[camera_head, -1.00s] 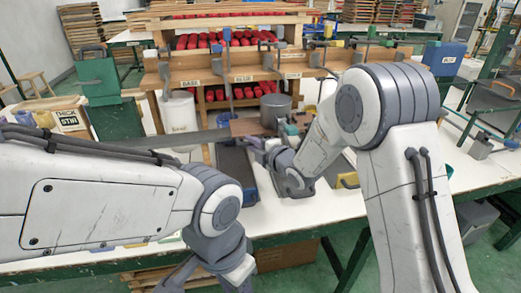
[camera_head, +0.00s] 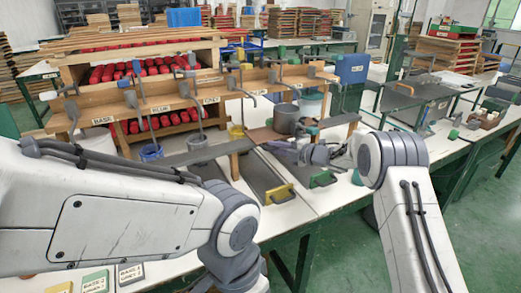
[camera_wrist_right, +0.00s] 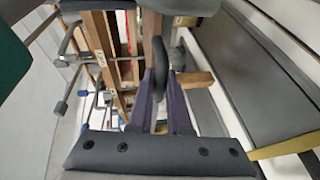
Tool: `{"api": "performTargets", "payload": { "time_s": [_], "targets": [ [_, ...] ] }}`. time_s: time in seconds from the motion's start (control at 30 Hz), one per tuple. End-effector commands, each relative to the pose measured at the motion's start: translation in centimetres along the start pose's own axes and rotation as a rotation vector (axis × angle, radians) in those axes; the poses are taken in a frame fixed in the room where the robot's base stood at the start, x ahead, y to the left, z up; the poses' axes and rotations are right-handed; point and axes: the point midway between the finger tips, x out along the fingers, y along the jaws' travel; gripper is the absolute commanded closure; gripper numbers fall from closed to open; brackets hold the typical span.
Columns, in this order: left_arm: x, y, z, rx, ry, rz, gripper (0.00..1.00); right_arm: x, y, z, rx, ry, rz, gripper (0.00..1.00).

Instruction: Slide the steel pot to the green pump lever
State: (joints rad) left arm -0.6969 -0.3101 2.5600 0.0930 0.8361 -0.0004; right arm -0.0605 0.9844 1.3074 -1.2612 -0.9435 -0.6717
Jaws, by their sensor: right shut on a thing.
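The steel pot (camera_head: 289,120), a grey cylinder, stands upright on a brown board at the shelf under the lever rail. My right gripper (camera_head: 310,146) is at the pot's near right side, shut on its handle. In the right wrist view the fingers (camera_wrist_right: 163,95) close around a dark upright loop, and a grey rounded part of the pot (camera_wrist_right: 185,5) shows at the top edge. A lever with a green knob (camera_head: 281,50) rises above the rail behind the pot; its label is too small to read. My left arm crosses the lower left, its fingers out of frame.
The wooden rail (camera_head: 130,112) carries several levers and labels. Dark trays with yellow (camera_head: 278,194) and green (camera_head: 322,179) handles lie in front. A grey shelf strip continues right of the pot.

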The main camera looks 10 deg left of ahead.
Motion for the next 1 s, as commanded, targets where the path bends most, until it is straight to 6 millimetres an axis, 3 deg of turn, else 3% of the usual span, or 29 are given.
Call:
{"api": "performTargets", "payload": {
  "time_s": [0.1, 0.3, 0.8, 0.83, 0.87, 0.9, 1.0],
  "targets": [
    [-0.2, 0.0, 0.0, 0.0, 0.0, 0.0, 0.54, -1.3, -0.3, 1.9, 0.002, -0.003, -0.002, 1.0],
    [-0.4, 0.0, 0.0, 0.0, 0.0, 0.0, 0.54, -2.6, -0.4, 3.7, 0.001, -0.003, -0.001, 1.0],
    [-0.4, 0.0, 0.0, 0.0, 0.0, 0.0, 0.54, -3.5, -0.5, 4.6, 0.003, -0.011, -0.001, 1.0],
    [-0.4, 0.0, 0.0, 0.0, 0.0, 0.0, 0.54, -3.5, -0.5, 4.6, 0.003, -0.011, -0.001, 0.72],
    [-0.4, 0.0, 0.0, 0.0, 0.0, 0.0, 0.54, -3.5, -0.5, 4.6, 0.003, -0.011, -0.001, 0.61],
    [-0.4, 0.0, 0.0, 0.0, 0.0, 0.0, 0.54, -3.5, -0.5, 4.6, 0.003, -0.011, 0.0, 0.54],
    [-0.4, 0.0, 0.0, 0.0, 0.0, 0.0, 0.54, -3.5, -0.5, 4.5, 0.003, -0.01, 0.0, 0.54]
  ]
}}
